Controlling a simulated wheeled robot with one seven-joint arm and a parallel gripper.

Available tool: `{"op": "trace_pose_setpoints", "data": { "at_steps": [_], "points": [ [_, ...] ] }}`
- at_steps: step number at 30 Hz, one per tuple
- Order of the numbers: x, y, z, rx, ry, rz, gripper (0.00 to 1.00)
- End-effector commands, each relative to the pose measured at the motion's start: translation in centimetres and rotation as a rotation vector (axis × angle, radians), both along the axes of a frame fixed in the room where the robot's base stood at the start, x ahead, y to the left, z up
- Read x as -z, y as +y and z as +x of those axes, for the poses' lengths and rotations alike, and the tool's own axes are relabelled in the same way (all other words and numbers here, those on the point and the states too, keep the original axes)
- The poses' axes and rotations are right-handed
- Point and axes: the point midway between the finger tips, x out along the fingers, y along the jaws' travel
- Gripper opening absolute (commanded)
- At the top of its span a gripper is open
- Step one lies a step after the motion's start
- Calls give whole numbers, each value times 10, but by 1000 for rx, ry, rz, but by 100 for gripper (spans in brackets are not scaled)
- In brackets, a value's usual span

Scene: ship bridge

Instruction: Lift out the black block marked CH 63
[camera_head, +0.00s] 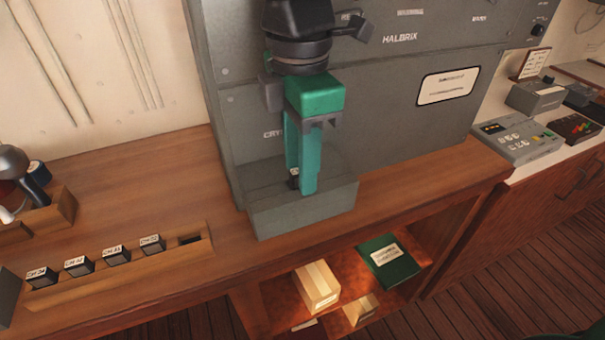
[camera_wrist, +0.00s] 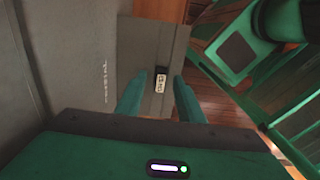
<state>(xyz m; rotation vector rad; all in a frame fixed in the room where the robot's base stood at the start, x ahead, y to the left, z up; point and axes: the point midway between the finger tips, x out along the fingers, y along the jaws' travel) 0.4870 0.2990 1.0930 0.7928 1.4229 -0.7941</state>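A small black block (camera_wrist: 161,75) with a pale label sits in the top of a grey box-shaped holder (camera_head: 303,211) that juts from the grey cabinet. Its label (camera_wrist: 160,86) is too small to read surely. In the head view the block (camera_head: 294,181) is mostly hidden behind the fingers. My gripper (camera_head: 301,185) points down over the holder, its green fingertips low by the block. In the wrist view the fingers (camera_wrist: 160,90) stand on either side of the block, with a gap on each side. The gripper is open and holds nothing.
A wooden rack (camera_head: 190,255) at left holds several labelled black blocks (camera_head: 117,256), with an empty slot at its right end. The grey cabinet (camera_head: 400,90) rises close behind my gripper. A box (camera_head: 317,285) and a green binder (camera_head: 390,262) lie on the shelf below.

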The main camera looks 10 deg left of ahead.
Motion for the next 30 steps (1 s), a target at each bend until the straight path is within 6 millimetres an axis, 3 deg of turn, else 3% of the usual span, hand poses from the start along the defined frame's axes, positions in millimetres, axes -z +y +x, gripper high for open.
{"op": "trace_pose_setpoints", "data": {
  "at_steps": [5,9,22,30],
  "points": [
    [0,0,0,0,0,0,32],
    [0,0,0,1,-1,1,0],
    [-3,-1,1,3,-1,2,0],
    [-21,0,1,3,-2,3,0]
  ]
}}
